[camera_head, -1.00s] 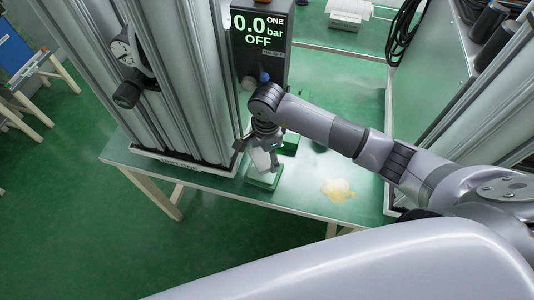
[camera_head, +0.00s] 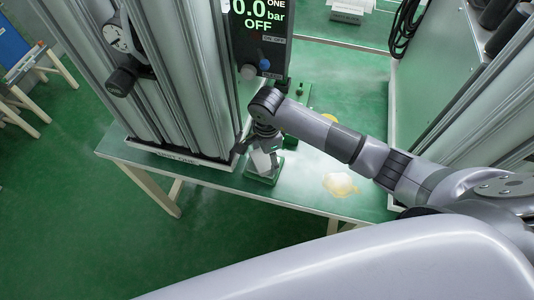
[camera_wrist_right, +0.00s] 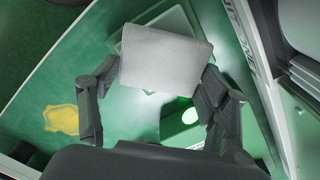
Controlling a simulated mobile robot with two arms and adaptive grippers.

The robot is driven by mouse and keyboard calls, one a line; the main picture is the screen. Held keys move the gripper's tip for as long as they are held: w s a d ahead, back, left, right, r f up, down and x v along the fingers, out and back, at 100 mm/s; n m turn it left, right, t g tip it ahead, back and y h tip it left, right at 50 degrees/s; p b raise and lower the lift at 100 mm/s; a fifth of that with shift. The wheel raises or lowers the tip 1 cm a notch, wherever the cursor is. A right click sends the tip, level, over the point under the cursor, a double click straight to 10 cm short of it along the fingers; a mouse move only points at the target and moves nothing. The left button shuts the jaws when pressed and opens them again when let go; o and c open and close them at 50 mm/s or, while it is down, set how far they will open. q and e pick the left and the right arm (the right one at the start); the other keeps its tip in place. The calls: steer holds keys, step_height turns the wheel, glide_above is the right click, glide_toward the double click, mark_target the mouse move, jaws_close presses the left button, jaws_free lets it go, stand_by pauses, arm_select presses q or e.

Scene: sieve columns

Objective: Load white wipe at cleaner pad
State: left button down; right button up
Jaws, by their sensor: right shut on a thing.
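My right gripper (camera_head: 262,152) is shut on a white wipe (camera_head: 261,163), a flat whitish square. The wipe (camera_wrist_right: 165,58) shows in the right wrist view, with a finger to each side of it. Below it is a green square tray (camera_head: 263,179) near the table's front edge; its pale rim (camera_wrist_right: 176,14) shows past the wipe. I cannot tell whether wipe and tray touch. A green block with a bright round spot (camera_wrist_right: 190,116) sits beside the tray, partly hidden by the wipe and fingers. I cannot tell which is the cleaner pad. My left gripper is not in view.
A tall metal column (camera_head: 180,90) stands left of the gripper, with a dark display box (camera_head: 260,35) reading OFF. A machine frame (camera_head: 415,100) stands at the right.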

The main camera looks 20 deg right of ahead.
steer(key=shift+s+f+b, duration=0.1)
steer(key=shift+f+b, duration=0.55)
stand_by(1.8)
steer(key=shift+r, duration=0.1)
